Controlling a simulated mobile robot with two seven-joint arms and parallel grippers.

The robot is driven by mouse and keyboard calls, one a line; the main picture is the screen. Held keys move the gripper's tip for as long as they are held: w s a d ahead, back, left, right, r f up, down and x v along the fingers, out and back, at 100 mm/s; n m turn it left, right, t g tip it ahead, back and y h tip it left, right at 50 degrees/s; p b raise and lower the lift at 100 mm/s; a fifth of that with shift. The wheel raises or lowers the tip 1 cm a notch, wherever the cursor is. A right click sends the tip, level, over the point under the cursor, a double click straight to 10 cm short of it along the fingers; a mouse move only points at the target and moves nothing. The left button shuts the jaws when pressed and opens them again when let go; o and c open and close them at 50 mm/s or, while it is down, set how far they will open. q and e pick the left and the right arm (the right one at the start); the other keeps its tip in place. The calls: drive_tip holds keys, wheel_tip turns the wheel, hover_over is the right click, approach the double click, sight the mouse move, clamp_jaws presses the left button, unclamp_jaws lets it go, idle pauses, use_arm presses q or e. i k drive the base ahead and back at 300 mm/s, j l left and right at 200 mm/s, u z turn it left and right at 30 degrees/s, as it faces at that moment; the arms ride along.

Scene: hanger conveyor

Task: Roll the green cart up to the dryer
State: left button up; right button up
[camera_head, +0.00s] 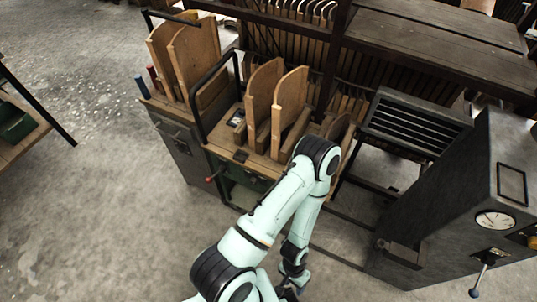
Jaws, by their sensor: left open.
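A cart with a dark green lower body (245,178) stands at the centre, partly hidden behind my arm. It has a wooden top with upright wooden boards (290,100) and a bent black bar at its left end. A tall dark grey cabinet (440,210) with a round gauge and a lever, which looks like the dryer, stands at the right. Bare floor and a low frame lie between the two. My left gripper (289,292) is at the bottom edge, open, low in front of the cart and apart from it; its tips are partly cut off. My right gripper is out of view.
A grey cabinet bench (185,148) with wooden boards adjoins the cart on the left. A slatted dark rack (415,122) stands right of the cart. A long hanger rack (440,45) runs behind. A shelf (20,140) is far left. The left floor is clear.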

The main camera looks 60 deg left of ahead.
sight(227, 144)
drive_tip(key=u, duration=2.25)
